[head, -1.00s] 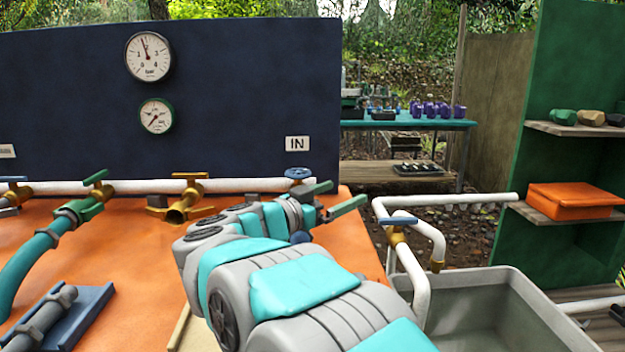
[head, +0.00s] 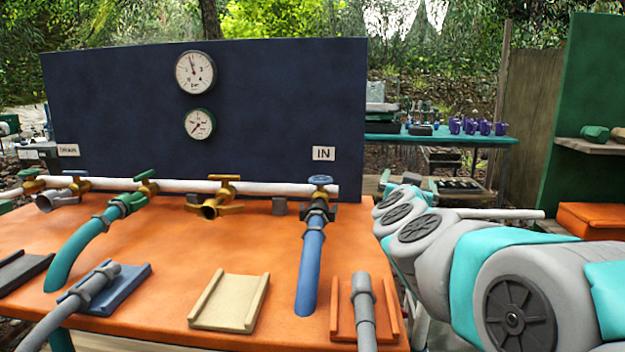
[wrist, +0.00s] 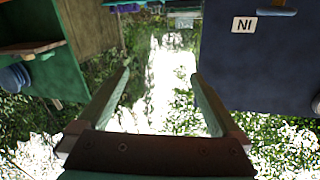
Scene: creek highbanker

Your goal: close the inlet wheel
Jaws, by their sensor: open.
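The inlet wheel (head: 320,180) is a small blue handwheel on top of a valve at the right end of the white pipe. It is just below the IN sign (head: 323,153), and a blue hose (head: 311,262) runs down from its valve. My gripper (head: 398,180) is to the right of the wheel and apart from it, beyond the panel's right edge. In the wrist view, which is upside down, my gripper (wrist: 158,92) is open with nothing between its fingers. A blue part of the wheel (wrist: 284,11) shows at the top right there.
A dark blue panel (head: 120,110) with two gauges stands behind. The orange table (head: 180,235) carries hose cradles. A shelf unit (head: 590,90) stands at the right.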

